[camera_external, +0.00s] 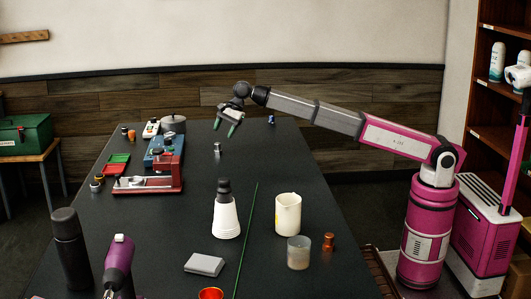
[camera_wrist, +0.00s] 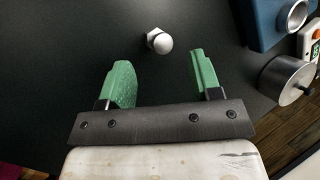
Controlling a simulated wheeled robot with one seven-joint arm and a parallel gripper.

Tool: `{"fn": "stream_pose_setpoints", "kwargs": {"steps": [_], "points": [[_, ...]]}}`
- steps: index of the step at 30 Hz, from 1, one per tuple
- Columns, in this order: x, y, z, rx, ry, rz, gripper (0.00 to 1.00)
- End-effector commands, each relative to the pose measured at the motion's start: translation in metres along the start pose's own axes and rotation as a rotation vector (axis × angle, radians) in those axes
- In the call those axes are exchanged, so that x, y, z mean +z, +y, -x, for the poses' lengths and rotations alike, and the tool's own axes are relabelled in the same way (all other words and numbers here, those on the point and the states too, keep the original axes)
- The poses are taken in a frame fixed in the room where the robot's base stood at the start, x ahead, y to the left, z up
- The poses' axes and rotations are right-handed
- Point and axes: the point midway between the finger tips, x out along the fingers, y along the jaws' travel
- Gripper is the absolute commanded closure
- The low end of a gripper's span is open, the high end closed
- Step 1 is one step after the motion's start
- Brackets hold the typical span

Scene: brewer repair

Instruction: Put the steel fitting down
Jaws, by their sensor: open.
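The steel fitting (camera_external: 218,148) stands on the dark table, in the back half near the middle. In the wrist view the steel fitting (camera_wrist: 158,41) lies beyond the fingertips, between their lines and apart from both. My gripper (camera_external: 224,126) is above the table close to the fitting, with its green fingers pointing down. In the wrist view my gripper (camera_wrist: 160,75) is open, with nothing between the green fingers. The exact height of the fingers over the table is hard to tell.
A red vise-like fixture (camera_external: 150,180), a blue device (camera_external: 163,150) and a grey round pot (camera_external: 173,123) stand to the left. A white conical bottle (camera_external: 226,215), a thin green rod (camera_external: 247,235) and a cream beaker (camera_external: 288,213) are nearer the front. Table around the fitting is clear.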

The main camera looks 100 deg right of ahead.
Motion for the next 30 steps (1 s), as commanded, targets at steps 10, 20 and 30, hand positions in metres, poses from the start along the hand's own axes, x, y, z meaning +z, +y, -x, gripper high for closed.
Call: {"fn": "stream_pose_setpoints", "kwargs": {"steps": [10,20,30], "points": [[0.018,-0.037,0.033,0.303,0.226,0.319,0.42],[0.008,-0.025,0.006,0.32,0.235,0.331,0.42],[0.001,-0.017,-0.022,0.317,0.233,0.33,0.42]]}}
